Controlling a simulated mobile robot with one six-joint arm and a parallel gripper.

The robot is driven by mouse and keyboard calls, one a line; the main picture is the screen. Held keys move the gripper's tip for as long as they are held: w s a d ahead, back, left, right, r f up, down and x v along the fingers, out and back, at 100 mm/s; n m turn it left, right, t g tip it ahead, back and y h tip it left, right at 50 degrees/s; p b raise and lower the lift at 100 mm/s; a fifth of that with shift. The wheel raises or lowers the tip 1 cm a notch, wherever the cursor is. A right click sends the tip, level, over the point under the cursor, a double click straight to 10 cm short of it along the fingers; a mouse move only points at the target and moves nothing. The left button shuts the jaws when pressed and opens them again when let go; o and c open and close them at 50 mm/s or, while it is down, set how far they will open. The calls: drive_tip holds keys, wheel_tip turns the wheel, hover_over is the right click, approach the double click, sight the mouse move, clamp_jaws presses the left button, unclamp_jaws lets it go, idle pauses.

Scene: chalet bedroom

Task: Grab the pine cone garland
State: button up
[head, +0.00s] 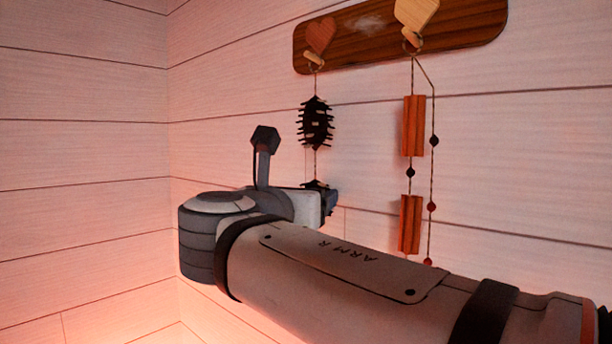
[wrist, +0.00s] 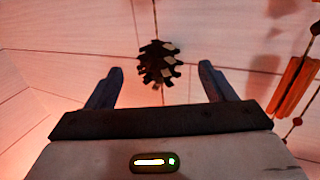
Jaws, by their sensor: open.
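The pine cone garland (head: 316,122) hangs by a thin string from a peg on the wooden rack (head: 450,36). A dark, scaly cone shows on it in the head view, and its lower part is hidden behind my gripper (head: 322,198). In the wrist view, a dark brown cone of the garland (wrist: 158,64) hangs between and beyond the fingertips of my gripper (wrist: 160,72). The two fingers are apart, open and empty, one on each side of the cone in the picture. I cannot tell whether the cone is within their reach.
A second garland with orange blocks (head: 413,126) and dark beads hangs from the right peg. It also shows at the right edge of the wrist view (wrist: 292,86). The white plank wall (head: 540,150) is close behind both. The space at the left is clear.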

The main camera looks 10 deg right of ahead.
sight(315, 176)
drive_tip(key=p+x, duration=0.2)
drive_tip(key=x, duration=0.5)
drive_tip(key=shift+w, duration=0.2)
drive_tip(key=shift+a, duration=0.1)
drive_tip(key=shift+c, duration=0.2)
drive_tip(key=c, duration=1)
